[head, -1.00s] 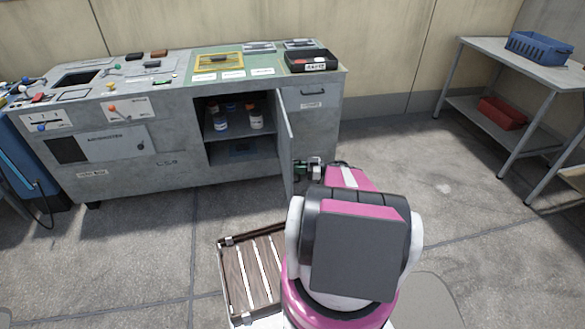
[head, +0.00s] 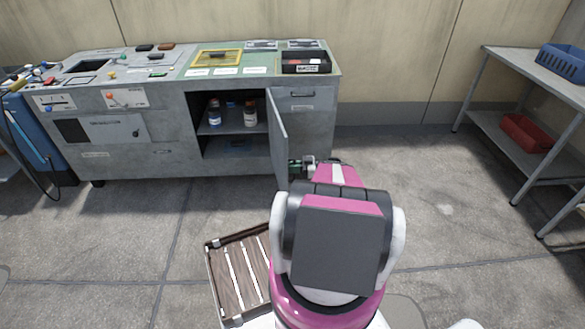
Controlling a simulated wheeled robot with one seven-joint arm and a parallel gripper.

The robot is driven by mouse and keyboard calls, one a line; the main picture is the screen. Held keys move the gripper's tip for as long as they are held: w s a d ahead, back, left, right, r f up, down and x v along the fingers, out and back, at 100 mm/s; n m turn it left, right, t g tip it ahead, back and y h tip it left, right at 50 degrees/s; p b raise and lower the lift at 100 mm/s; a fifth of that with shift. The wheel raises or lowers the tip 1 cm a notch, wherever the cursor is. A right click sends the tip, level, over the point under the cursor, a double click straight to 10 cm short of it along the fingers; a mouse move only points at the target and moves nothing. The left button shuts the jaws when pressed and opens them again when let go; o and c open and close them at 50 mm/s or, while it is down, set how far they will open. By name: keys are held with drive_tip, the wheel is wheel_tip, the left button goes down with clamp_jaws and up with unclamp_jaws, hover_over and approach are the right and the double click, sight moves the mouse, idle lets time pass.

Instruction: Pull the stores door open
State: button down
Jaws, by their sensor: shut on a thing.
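The stores door (head: 278,138) is a grey panel standing open from the right side of the cabinet opening, seen nearly edge-on. The handle itself is hidden by the gripper and my pink and white arm, and the fingertips are small in view.
A black tray (head: 306,63) and a yellow frame (head: 217,58) lie on the bench top. A slatted wooden rack (head: 238,275) is at my front left. A metal table (head: 536,75) with a blue basket (head: 563,62) stands at right. The floor between is clear.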

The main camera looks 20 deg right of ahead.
drive_tip(key=shift+s+a, duration=0.15)
drive_tip(key=shift+s, duration=0.1)
drive_tip(key=c, duration=1.5)
unclamp_jaws()
drive_tip(key=shift+o, duration=0.2)
drive_tip(key=shift+w, duration=0.1)
drive_tip(key=v, duration=1.1)
